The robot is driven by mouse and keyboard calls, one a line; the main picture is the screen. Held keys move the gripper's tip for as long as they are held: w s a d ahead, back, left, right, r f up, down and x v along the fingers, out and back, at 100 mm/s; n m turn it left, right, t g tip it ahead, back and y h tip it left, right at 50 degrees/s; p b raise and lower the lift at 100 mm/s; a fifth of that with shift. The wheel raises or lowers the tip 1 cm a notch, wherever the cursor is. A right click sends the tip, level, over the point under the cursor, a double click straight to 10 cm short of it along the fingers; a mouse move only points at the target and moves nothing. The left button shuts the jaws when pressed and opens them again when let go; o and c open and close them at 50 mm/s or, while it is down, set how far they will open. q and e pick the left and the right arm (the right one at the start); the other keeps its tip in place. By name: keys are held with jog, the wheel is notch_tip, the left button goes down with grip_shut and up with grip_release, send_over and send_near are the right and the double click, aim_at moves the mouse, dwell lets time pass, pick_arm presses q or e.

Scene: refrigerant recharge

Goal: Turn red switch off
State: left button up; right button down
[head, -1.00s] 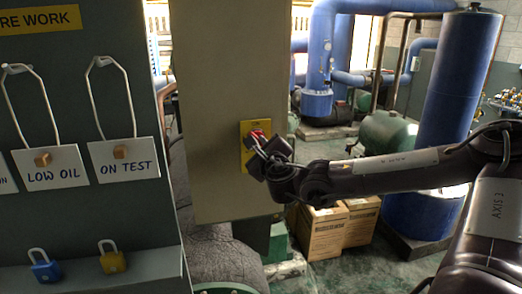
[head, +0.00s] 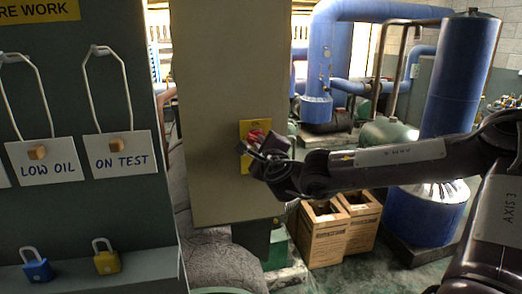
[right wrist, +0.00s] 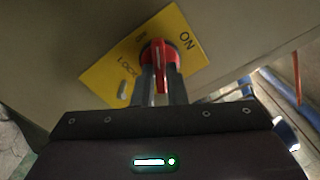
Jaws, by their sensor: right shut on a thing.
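The red rotary switch (head: 256,134) sits on a yellow plate (head: 243,161) on the face of a beige panel. In the right wrist view the switch's red handle (right wrist: 160,66) stands about upright in the picture. The plate (right wrist: 108,77) there is tilted, with "ON" to the right of the switch and "LOCK" below left. My right gripper (head: 257,147) is shut on the switch handle. Its two fingers (right wrist: 160,88) lie on either side of the handle. The fingers partly hide the switch in the head view. My left gripper is not in view.
A grey board (head: 100,215) at left carries hanging tags "LOW OIL" (head: 43,161) and "ON TEST" (head: 124,155). A blue padlock (head: 37,270) and a yellow padlock (head: 106,261) stand on its ledge.

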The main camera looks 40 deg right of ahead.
jog(key=shift+n+b, duration=0.6)
jog(key=shift+n, duration=0.2)
jog(key=shift+r, duration=0.1)
jog(key=shift+n+b, duration=1.6)
jog(key=shift+b, duration=0.4)
jog(key=c, duration=1.9)
grip_release()
jog(key=o, duration=0.4)
jog(key=shift+a, duration=0.1)
jog(key=shift+c, duration=0.2)
jog(key=shift+s, duration=0.1)
